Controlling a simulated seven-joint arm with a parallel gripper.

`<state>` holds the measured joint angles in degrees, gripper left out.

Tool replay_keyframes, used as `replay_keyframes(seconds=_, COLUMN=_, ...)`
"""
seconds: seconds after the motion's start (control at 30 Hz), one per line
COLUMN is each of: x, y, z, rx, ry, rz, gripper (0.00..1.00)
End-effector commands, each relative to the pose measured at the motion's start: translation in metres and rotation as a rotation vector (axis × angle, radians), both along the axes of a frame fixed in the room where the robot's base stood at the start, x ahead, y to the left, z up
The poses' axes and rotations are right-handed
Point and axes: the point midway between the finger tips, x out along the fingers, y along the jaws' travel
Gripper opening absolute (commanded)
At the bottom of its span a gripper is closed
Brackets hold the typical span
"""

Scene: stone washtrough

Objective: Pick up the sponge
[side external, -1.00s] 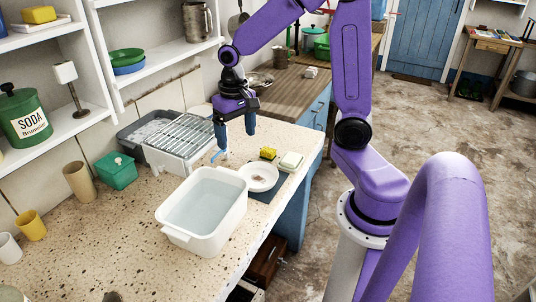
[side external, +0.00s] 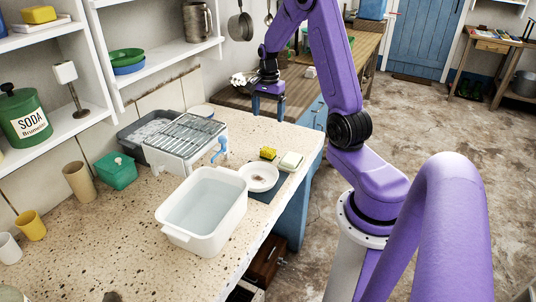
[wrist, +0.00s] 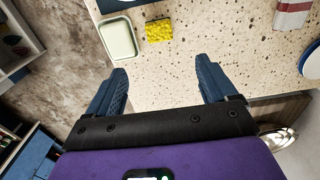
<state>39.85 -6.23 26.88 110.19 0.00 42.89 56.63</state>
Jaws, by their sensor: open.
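The sponge (side external: 268,153) is small and yellow with a dark scouring side. It lies on the speckled stone top near its right edge, behind a white plate. In the wrist view the sponge (wrist: 159,30) is at the top, ahead of the gap between the fingers. My gripper (side external: 267,108) is behind the sponge and above it, near the far end of the stone top, pointing down. In the wrist view my gripper (wrist: 161,70) is open, with nothing between its two blue fingers.
A pale dish (side external: 291,161) with a light block stands just right of the sponge. The white plate (side external: 258,177) and white water basin (side external: 205,210) are in front. A wire rack (side external: 187,133) stands to the left. A wooden counter (side external: 235,97) lies behind.

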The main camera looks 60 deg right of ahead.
Motion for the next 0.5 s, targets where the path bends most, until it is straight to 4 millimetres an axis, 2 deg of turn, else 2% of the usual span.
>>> replay_keyframes(seconds=0.3, x=-0.002, y=0.002, z=-0.061, rx=0.004, ry=0.006, rz=0.003, gripper=0.85)
replay_keyframes(seconds=0.5, x=-0.001, y=0.001, z=-0.092, rx=0.002, ry=0.004, rz=0.003, gripper=0.85)
